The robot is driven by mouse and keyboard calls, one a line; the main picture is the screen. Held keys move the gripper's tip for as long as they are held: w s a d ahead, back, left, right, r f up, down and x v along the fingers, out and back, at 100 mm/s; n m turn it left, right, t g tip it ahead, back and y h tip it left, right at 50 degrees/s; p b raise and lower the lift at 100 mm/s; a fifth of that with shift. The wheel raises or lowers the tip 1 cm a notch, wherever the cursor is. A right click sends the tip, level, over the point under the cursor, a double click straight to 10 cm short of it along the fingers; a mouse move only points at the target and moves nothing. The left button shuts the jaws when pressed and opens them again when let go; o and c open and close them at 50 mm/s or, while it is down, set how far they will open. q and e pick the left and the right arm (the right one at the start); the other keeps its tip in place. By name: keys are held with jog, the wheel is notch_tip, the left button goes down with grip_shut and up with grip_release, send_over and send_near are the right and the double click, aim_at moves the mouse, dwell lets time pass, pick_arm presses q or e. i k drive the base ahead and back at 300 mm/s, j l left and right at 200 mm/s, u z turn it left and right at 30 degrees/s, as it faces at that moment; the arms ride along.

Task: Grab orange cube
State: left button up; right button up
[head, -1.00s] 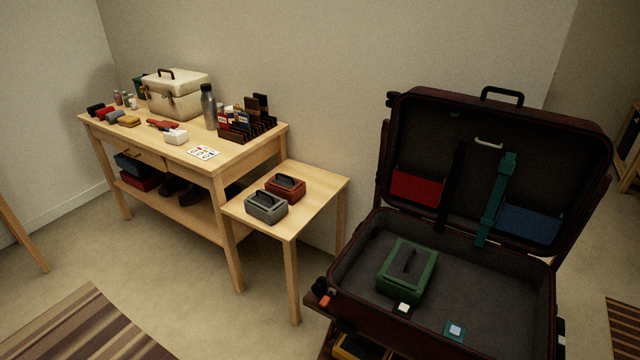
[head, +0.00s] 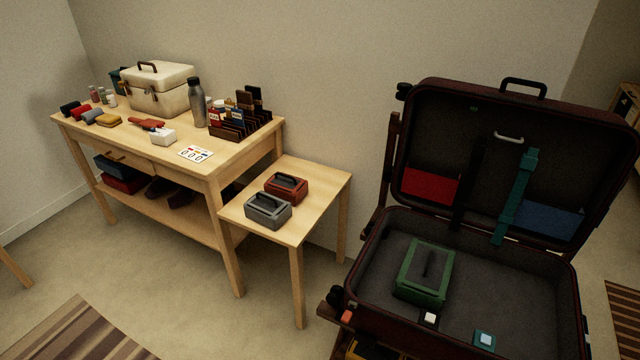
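A small orange cube (head: 347,316) sits at the left front corner of the open suitcase (head: 352,275), on or beside a dark ledge (head: 332,312) outside the suitcase wall. I cannot tell exactly what it rests on. Inside the suitcase base lie a green box with a handle (head: 424,273), a white cube (head: 430,319) and a pale blue cube on a teal square (head: 485,339). Neither of my grippers shows in the head view.
The suitcase lid stands open with a teal strap (head: 517,195). A small side table (head: 312,218) holds a grey box (head: 268,210) and a red box (head: 286,187). A longer workbench (head: 140,150) stands behind left. Floor (head: 190,300) is clear in front of the tables.

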aim_at(291, 189)
jog(key=i+j+z, duration=0.15)
jog(key=j+z, duration=0.25)
jog(key=i+j+z, duration=0.1)
jog(key=z, duration=0.3)
jog(key=i+j+z, duration=0.2)
jog(key=j, duration=0.15)
jog(key=j+z, duration=0.2)
jog(key=k+j, duration=0.05)
jog(key=j, duration=0.05)
